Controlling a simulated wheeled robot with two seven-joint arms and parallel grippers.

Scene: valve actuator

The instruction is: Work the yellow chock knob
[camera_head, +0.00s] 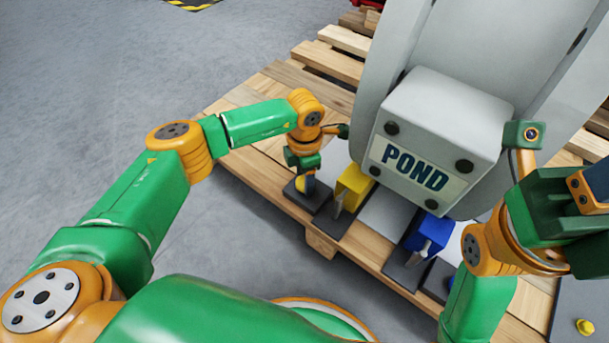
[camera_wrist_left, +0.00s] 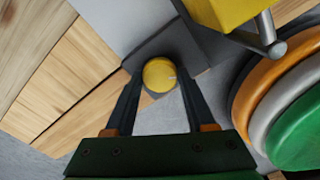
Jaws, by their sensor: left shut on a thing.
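The yellow chock knob (camera_head: 300,185) is a small round knob on a dark base plate at the pallet's front left corner. In the left wrist view the knob (camera_wrist_left: 158,75) shows from above, with a pale mark on its right side. My left gripper (camera_head: 306,180) points down over it. In the left wrist view my left gripper (camera_wrist_left: 159,79) has one dark finger on each side of the knob and is shut on it. My right gripper (camera_head: 580,205) is at the right edge, partly cut off; its fingertips do not show clearly.
A yellow block with a lever (camera_head: 352,187) stands just right of the knob. A blue block with a lever (camera_head: 428,235) is further right. A large grey housing marked POND (camera_head: 440,130) stands behind on the wooden pallet (camera_head: 250,95).

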